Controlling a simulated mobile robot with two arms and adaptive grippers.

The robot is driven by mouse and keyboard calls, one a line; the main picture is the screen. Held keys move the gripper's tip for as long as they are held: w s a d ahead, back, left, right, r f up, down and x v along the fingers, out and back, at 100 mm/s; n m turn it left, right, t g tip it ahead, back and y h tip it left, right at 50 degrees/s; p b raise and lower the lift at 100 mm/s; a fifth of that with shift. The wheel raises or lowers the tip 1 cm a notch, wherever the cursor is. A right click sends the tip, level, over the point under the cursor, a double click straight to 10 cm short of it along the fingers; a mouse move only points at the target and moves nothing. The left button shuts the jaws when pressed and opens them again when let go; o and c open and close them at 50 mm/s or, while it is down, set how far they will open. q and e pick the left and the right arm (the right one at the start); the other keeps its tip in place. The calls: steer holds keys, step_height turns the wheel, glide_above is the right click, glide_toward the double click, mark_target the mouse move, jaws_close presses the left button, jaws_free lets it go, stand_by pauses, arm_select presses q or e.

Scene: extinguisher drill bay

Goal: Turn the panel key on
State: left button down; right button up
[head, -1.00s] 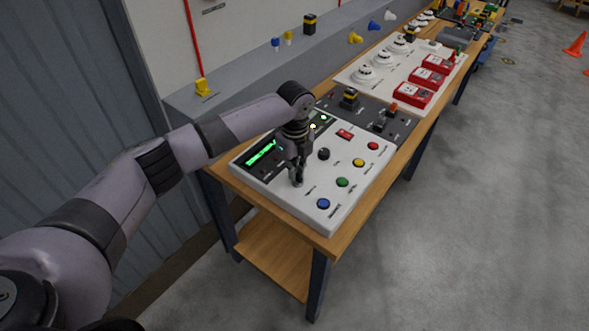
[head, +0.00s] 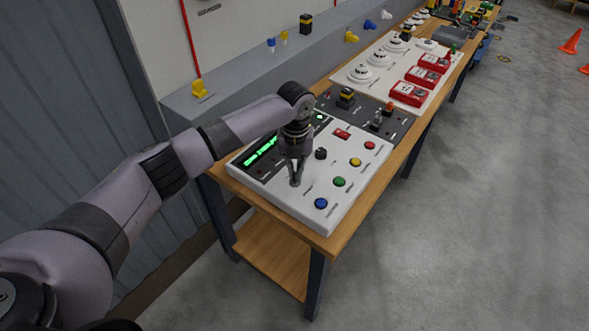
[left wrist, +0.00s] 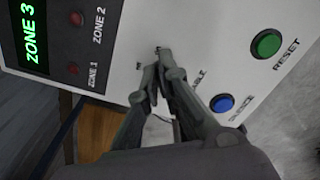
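The white control panel (head: 318,218) lies on the wooden bench, with a lit green display (head: 261,152) that reads ZONE 3 in the left wrist view (left wrist: 34,38). My left gripper (head: 295,183) points down at the panel's near part, left of the blue button (head: 320,203) and green button (head: 339,181). In the left wrist view its fingertips (left wrist: 157,64) come together at the panel key's place, beside a label ending in ABLE. The fingers look shut on the key, which they mostly hide; its turn position cannot be told. My right gripper is not in view.
A black knob (head: 320,153), a yellow button (head: 355,162) and a red button (head: 370,145) stand close by on the panel. Behind it are a dark plate (head: 333,100) with switches and a white board with red boxes (head: 407,95).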

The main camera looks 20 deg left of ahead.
arm_select(q)
steer(key=shift+w+r+m, duration=0.1)
steer(key=shift+m, duration=0.3)
steer(key=c, duration=1.8)
jaws_free()
step_height(320, 180, up, 12)
